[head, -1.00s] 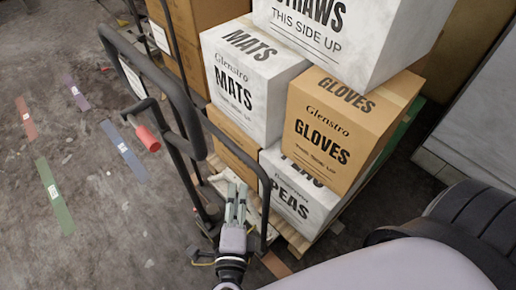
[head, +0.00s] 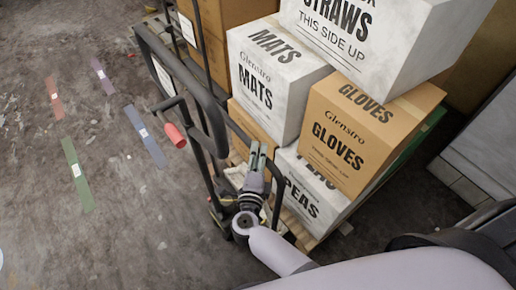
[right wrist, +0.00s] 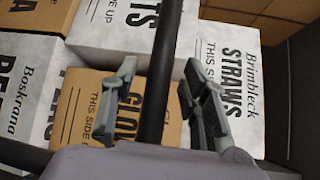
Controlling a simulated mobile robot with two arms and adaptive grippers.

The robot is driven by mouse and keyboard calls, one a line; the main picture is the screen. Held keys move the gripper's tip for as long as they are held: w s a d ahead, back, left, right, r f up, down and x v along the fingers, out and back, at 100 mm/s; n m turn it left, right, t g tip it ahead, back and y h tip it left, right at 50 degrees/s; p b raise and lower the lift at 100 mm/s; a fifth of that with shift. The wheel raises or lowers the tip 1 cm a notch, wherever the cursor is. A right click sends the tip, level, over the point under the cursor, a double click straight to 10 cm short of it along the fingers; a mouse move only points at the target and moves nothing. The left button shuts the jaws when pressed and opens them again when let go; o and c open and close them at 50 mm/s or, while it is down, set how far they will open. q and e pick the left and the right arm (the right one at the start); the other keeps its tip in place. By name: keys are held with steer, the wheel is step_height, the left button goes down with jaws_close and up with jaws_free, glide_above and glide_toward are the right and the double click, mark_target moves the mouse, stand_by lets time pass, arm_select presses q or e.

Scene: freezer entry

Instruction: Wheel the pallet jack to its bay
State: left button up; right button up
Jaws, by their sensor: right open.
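My right gripper (head: 258,156) is at the frame's lower right, in front of the stacked boxes. In the right wrist view, the right gripper (right wrist: 160,68) is open, with a finger on each side of a dark bar (right wrist: 165,35). The bar runs between the fingers; I cannot tell whether they touch it. My left gripper is out of view. No bay is clearly identifiable.
Boxes marked MATS (head: 272,75), GLOVES (head: 360,130), STRAWS (head: 385,35) and PEAS (head: 305,200) are stacked on the pallet. Red (head: 54,98), purple (head: 102,75), blue (head: 146,135) and green (head: 76,173) tape strips lie on the open floor at left.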

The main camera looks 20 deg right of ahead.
steer(key=shift+x, duration=1)
jaws_close()
